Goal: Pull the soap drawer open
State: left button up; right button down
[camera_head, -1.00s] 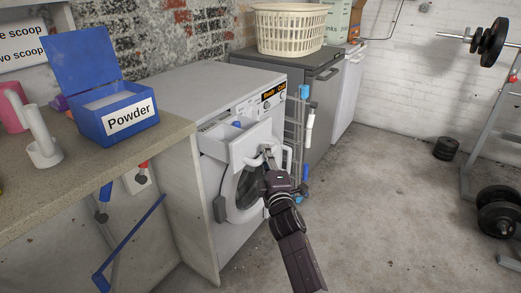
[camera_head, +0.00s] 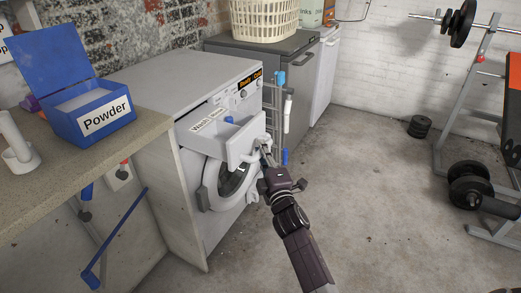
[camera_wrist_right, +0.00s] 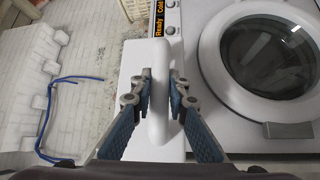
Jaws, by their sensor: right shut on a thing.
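The white soap drawer (camera_head: 243,146) sticks out of the upper front of the white washing machine (camera_head: 185,85). Its inside shows, with a "Wash" label and a blue part (camera_head: 229,119). My right gripper (camera_head: 265,150) is at the drawer's front, shut on its white handle. In the right wrist view the handle (camera_wrist_right: 158,118) stands between the two fingers of the gripper (camera_wrist_right: 160,78). The round door (camera_wrist_right: 275,50) of the machine is to the right there. My left gripper is not in view.
A blue powder box (camera_head: 95,112) stands on the worktop (camera_head: 60,165) at left. A dark grey appliance (camera_head: 290,60) carrying a cream basket (camera_head: 264,18) is behind. Weights (camera_head: 468,185) and a rack are at right. The floor (camera_head: 370,190) in front is clear.

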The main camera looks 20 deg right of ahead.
jog(key=shift+f, duration=0.1)
jog(key=c, duration=1.8)
grip_release()
jog(key=shift+c, duration=0.2)
jog(key=s+a+f, duration=0.1)
jog(key=s, duration=1)
jog(key=shift+s+a+f, duration=0.2)
jog(key=shift+s+a, duration=0.1)
jog(key=shift+s, duration=0.1)
